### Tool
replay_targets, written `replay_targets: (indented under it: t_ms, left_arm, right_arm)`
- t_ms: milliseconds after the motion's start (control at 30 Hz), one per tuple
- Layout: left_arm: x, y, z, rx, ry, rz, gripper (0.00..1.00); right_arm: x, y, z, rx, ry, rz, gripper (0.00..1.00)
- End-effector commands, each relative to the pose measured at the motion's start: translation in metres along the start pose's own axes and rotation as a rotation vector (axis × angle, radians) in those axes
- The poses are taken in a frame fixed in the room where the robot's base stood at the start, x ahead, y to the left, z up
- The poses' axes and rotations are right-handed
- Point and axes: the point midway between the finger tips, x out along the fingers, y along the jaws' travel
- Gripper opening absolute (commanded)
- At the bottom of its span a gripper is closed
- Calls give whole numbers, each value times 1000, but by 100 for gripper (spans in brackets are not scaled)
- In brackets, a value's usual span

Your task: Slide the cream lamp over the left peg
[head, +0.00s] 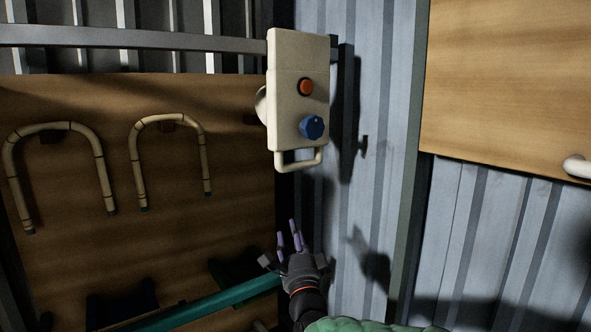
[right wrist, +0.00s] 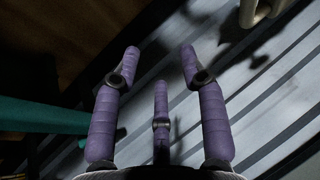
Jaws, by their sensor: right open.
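The cream lamp (head: 287,100) is a tall box with an orange button, a blue knob and a loop handle (head: 299,160) at its lower end. It hangs on a grey horizontal rail. My right gripper (head: 289,232) is below the lamp, open and empty, its purple fingers pointing up and apart from the handle. The right wrist view shows the same spread fingers (right wrist: 160,66) and a cream loop (right wrist: 258,10), likely the handle, at the top right edge. My left gripper is out of view.
Two bent rattan hoops (head: 58,128) hang on the wooden board (head: 90,250) at left. A teal bar (head: 205,302) runs diagonally up to near my right gripper. A corrugated metal wall (head: 390,200) and another wooden panel (head: 510,90) are at right.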

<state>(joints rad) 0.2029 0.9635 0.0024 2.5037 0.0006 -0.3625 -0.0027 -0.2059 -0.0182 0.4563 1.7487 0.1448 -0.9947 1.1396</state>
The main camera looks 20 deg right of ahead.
Motion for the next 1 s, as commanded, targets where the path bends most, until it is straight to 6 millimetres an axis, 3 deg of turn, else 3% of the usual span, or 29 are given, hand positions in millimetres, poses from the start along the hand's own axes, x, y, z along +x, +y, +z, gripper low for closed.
replay_targets:
  t_ms: [33, 100, 233, 433, 800, 1000]
  left_arm:
    - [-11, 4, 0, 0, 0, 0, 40]
    - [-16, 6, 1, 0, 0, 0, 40]
    - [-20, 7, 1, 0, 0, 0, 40]
    - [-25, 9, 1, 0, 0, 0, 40]
    - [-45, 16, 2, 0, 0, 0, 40]
    - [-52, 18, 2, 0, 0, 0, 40]
  right_arm:
    - [6, -38, -1, 42, 11, -54, 42]
    - [9, -69, -4, 91, 22, -109, 42]
    - [11, -99, -7, 140, 32, -164, 42]
    - [27, -107, -9, 151, 35, -176, 42]
    - [88, -118, -12, 148, 34, -174, 42]
    - [109, -121, -13, 149, 34, -174, 42]
